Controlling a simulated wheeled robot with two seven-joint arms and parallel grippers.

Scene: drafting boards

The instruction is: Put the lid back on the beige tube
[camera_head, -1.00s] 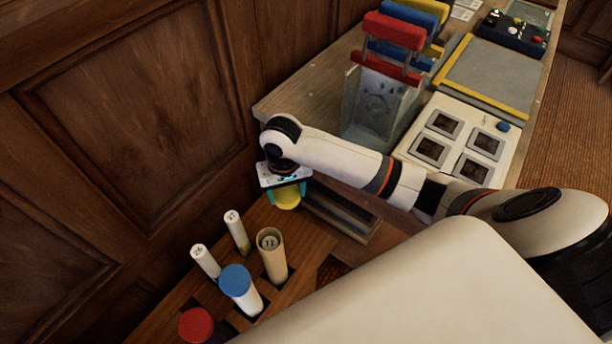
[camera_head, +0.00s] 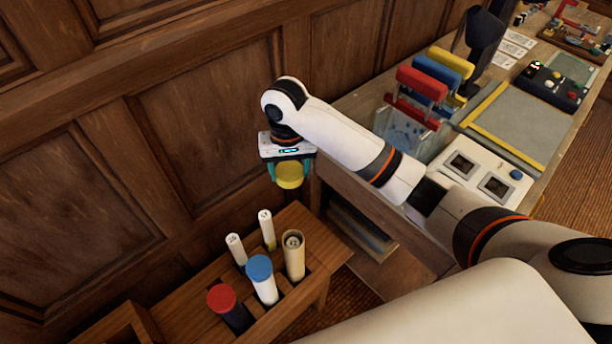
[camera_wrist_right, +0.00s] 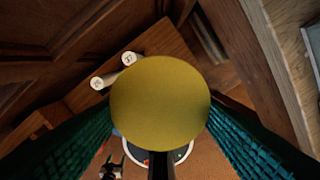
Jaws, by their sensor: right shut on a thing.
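The beige tube (camera_head: 293,256) stands upright in a slot of the wooden rack, its top open with a rolled sheet showing inside. My right gripper (camera_head: 289,178) is shut on a yellow lid (camera_head: 289,176) and holds it in the air above and a little behind the tube. In the right wrist view the lid (camera_wrist_right: 160,104) fills the middle between the two teal fingers and hides the beige tube. My left gripper is not in view.
The wooden rack (camera_head: 190,300) also holds a blue-capped tube (camera_head: 262,279), a red-capped tube (camera_head: 229,306) and two thin white rolls (camera_head: 267,230) (camera_head: 236,249). A panelled wall (camera_head: 200,150) rises close behind. A table (camera_head: 350,185) with drafting things stands at the right.

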